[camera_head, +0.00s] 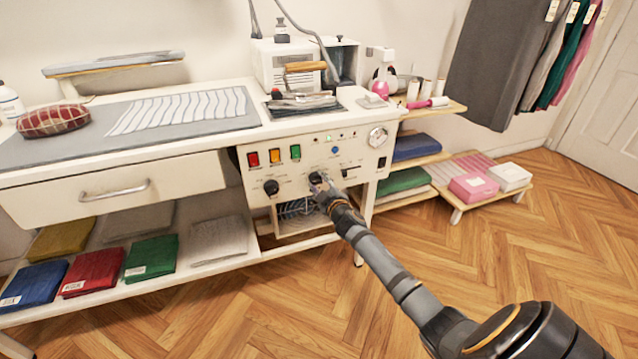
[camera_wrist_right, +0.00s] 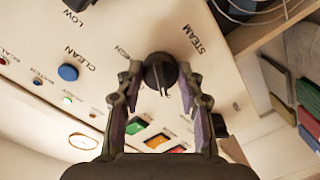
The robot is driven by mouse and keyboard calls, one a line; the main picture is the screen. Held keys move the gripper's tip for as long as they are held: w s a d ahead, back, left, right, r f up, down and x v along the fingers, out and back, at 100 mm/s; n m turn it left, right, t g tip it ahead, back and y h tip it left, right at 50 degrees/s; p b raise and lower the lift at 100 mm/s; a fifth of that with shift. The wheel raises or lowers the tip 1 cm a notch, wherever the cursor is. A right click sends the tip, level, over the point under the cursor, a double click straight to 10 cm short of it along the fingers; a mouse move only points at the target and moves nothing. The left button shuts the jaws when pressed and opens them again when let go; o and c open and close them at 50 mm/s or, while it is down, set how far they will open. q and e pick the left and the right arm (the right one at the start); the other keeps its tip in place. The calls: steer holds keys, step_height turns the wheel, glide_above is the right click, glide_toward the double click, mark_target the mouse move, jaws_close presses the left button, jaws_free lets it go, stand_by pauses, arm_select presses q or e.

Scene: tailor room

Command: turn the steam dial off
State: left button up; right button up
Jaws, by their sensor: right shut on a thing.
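The steam dial (camera_wrist_right: 160,72) is a round black knob on the white control panel (camera_head: 300,165), with STEAM printed beside it in the right wrist view. A pale pointer mark on the knob faces toward the lower part of that view. My right gripper (camera_head: 318,183) is at this knob in the head view. In the right wrist view my right gripper (camera_wrist_right: 160,92) has a finger on each side of the knob and is shut on it. The fingers hide part of the panel print. My left gripper is not in view.
A second black knob (camera_head: 271,187) sits to the left on the panel. Red (camera_head: 253,159), orange (camera_head: 274,156) and green (camera_head: 295,152) switches and a blue button (camera_head: 335,150) are above. A gauge (camera_head: 377,138) is at the upper right. Floor in front is clear.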

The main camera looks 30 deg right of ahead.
steer(key=o, duration=1.2)
steer(key=v, duration=1.2)
